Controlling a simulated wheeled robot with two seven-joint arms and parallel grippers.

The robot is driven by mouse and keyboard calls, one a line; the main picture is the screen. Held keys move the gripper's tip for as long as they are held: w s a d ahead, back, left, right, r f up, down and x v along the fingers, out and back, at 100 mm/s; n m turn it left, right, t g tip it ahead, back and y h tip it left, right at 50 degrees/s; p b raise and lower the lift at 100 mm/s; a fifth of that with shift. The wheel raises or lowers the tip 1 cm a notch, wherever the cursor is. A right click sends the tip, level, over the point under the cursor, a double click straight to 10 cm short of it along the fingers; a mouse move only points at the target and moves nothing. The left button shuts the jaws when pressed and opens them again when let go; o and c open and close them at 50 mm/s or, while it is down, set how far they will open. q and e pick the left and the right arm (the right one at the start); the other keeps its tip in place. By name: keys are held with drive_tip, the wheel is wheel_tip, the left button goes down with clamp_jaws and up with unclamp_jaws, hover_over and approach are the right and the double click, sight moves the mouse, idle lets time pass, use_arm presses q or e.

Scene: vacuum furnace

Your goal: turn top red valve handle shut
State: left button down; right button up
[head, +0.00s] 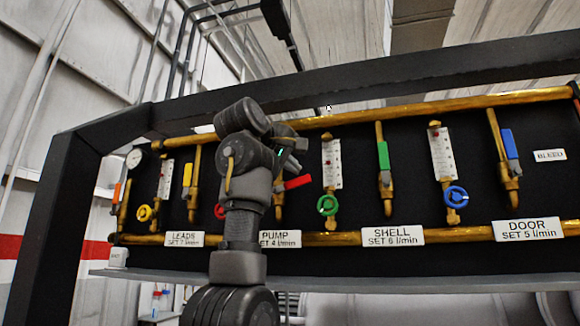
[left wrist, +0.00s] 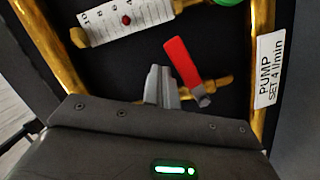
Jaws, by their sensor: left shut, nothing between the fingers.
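The top red valve handle (head: 298,182) is a flat red lever on a brass pipe above the PUMP label. In the head view it sticks out to the right of my left arm, nearly level and tilted slightly up. It also shows in the left wrist view (left wrist: 182,62), lying across the black panel. My left gripper (head: 290,148) is shut and empty; in the left wrist view its fingertips (left wrist: 161,72) are together just left of the handle. I cannot tell whether they touch it. My left wrist hides part of the pump pipe. My right gripper is not in view.
A red round knob (head: 219,211) shows partly behind my left arm. Yellow (head: 187,174), green (head: 384,151) and blue (head: 509,144) levers stand upright on neighbouring pipes. Black frame beams (head: 350,68) border the panel above and at the left.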

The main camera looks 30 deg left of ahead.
use_arm(q)
drive_tip(key=s+d+r+b, duration=0.1)
drive_tip(key=s+r, duration=0.4)
drive_tip(key=s, duration=0.5)
drive_tip(key=shift+r+b, duration=0.4)
drive_tip(key=shift+b, duration=0.05)
drive_tip(key=shift+d, duration=0.1)
drive_tip(key=shift+w, duration=0.1)
